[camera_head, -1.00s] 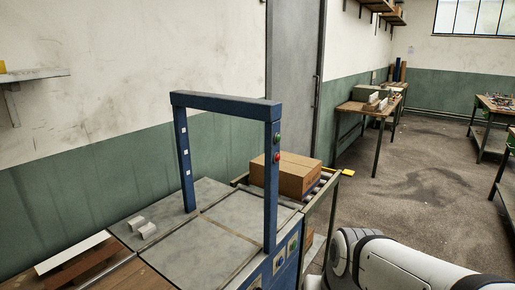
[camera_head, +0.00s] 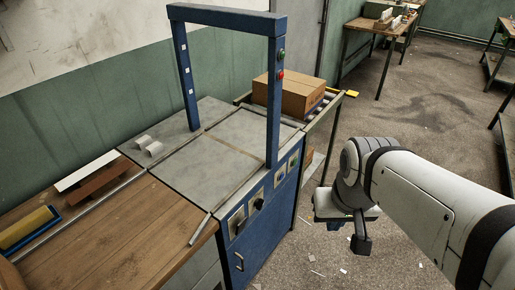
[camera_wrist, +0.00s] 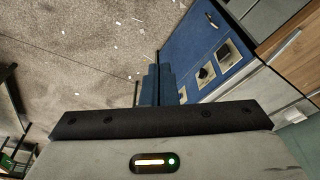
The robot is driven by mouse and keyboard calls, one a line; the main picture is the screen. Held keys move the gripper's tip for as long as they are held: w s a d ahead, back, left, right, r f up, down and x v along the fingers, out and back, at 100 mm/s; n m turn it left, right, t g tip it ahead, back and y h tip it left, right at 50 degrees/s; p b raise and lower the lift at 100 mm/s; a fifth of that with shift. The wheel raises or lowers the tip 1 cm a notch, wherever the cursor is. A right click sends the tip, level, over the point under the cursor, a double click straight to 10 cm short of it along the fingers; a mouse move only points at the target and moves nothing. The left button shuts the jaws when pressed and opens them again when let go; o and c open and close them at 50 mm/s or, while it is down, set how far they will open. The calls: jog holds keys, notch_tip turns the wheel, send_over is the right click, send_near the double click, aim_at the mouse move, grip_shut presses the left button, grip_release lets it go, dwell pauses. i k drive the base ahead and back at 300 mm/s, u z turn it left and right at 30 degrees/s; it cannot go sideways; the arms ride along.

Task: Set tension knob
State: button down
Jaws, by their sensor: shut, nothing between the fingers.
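The strapping machine (camera_head: 262,235) is blue, with a grey top and a tall blue arch. Its front panel carries several dark knobs on pale plates. The largest dark knob (camera_head: 239,223) sits nearest the wooden bench, and a second dark knob (camera_head: 258,204) is just to its right. I cannot read which one sets tension. The panel also shows in the wrist view (camera_wrist: 207,45), with a dark knob (camera_wrist: 203,73) on a pale plate. My gripper (camera_head: 361,244) is shut and empty, to the right of the panel and apart from it, above the floor.
A cardboard box (camera_head: 288,97) stands on the roller conveyor (camera_head: 318,118) behind the machine. A wooden bench (camera_head: 110,235) adjoins it at the left, with a yellow roll (camera_head: 28,228) in a blue tray. The floor (camera_head: 305,255) between panel and gripper is open, with small scraps.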

aim_at(259, 203)
jog(key=k, duration=1.25)
jog(key=u, duration=0.5)
jog(key=i, duration=1.6)
jog(key=u, duration=0.1)
